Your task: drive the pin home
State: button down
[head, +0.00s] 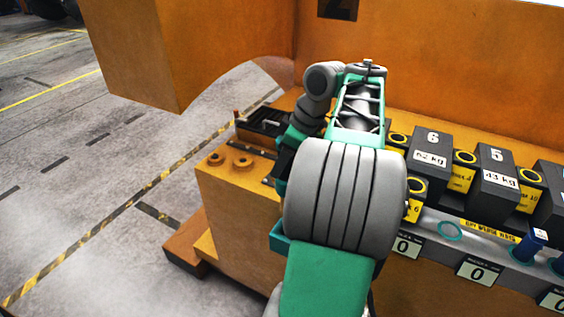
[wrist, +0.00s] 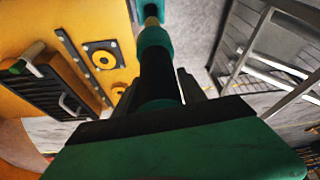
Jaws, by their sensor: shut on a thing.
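My gripper (wrist: 153,88) is shut on a tool (wrist: 155,62) with a dark green and black handle. In the wrist view the tool reaches away to a narrow brass-coloured neck and a teal end, cut off at the top edge. In the head view my own arm hides the gripper and the tool. A blue pin-like piece with a white tag (head: 536,240) stands on the grey shelf at the right. I cannot tell whether it is the task's pin.
Dark weights marked 6 (head: 432,157) and 5 (head: 493,180) stand in a row right of my arm. Two round orange bosses (head: 243,162) rise from the orange casting (head: 235,195). A black grating (wrist: 45,85) lies left in the wrist view. Open floor (head: 100,150) lies left.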

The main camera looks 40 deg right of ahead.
notch_tip(320, 180, up, 4)
jog(key=shift+f+p, duration=0.2)
jog(key=shift+p, duration=0.9)
jog(key=shift+w+f, duration=0.1)
jog(key=shift+f, duration=0.05)
